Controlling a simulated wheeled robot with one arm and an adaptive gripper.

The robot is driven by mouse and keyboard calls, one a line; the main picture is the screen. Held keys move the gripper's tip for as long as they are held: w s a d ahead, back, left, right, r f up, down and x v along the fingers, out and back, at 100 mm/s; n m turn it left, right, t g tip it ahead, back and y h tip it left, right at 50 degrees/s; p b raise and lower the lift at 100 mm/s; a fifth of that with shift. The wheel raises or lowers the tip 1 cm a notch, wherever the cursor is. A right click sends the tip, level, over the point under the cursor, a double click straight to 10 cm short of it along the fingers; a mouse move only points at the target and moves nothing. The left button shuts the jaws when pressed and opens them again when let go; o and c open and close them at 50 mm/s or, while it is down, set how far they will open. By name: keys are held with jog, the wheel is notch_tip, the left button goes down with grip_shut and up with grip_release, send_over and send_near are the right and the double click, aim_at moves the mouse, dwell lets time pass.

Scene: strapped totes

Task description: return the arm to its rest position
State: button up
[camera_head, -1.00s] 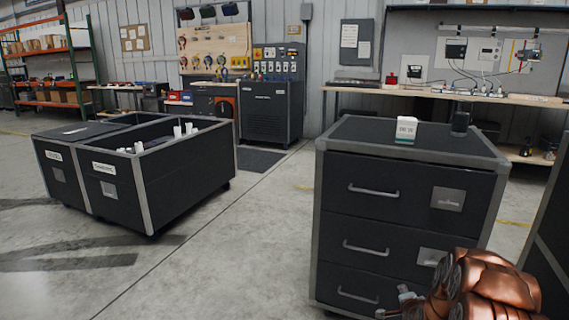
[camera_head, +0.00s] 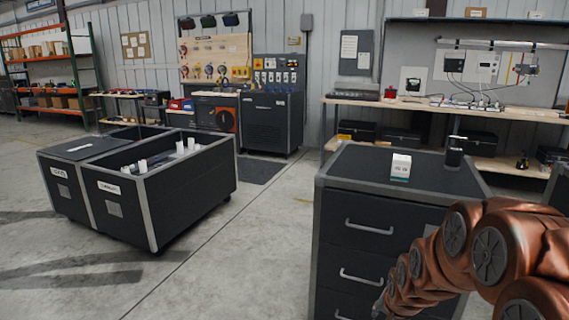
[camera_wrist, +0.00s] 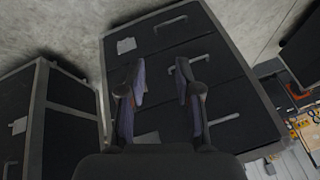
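My copper-coloured arm (camera_head: 450,245) reaches in from the lower right of the head view, in front of the drawer cabinet (camera_head: 333,200). My gripper (camera_wrist: 160,82) shows in the wrist view with its two dark fingers apart and nothing between them. Behind the fingers is the grey-edged black cabinet with its drawer handles, which appears tilted. In the head view the gripper is mostly cut off or hidden at the lower edge, near the cabinet's drawer fronts. I cannot tell whether it touches the cabinet.
A small white box (camera_head: 401,166) and a black cup (camera_head: 455,152) stand on the cabinet. Black totes (camera_head: 190,195) stand at left, one open with white items inside. A workbench (camera_head: 400,104) runs along the back wall. The floor between totes and cabinet is clear.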

jog(key=s+a+r+n+g+p, duration=0.2)
jog(key=s+r+p, duration=0.2)
jog(key=s+r, duration=0.3)
jog(key=s+a+r+n+g+p, duration=0.2)
jog(key=s+r, duration=0.6)
jog(key=s, duration=0.7)
jog(key=s+a+r+n+g+p, duration=0.2)
jog(key=s+r+p, duration=0.4)
jog(key=s, duration=0.5)
jog(key=shift+s+a+r+n+g+p, duration=0.45)
jog(key=shift+r+n, duration=0.25)
jog(key=shift+r, duration=0.25)
jog(key=shift+w, duration=0.1)
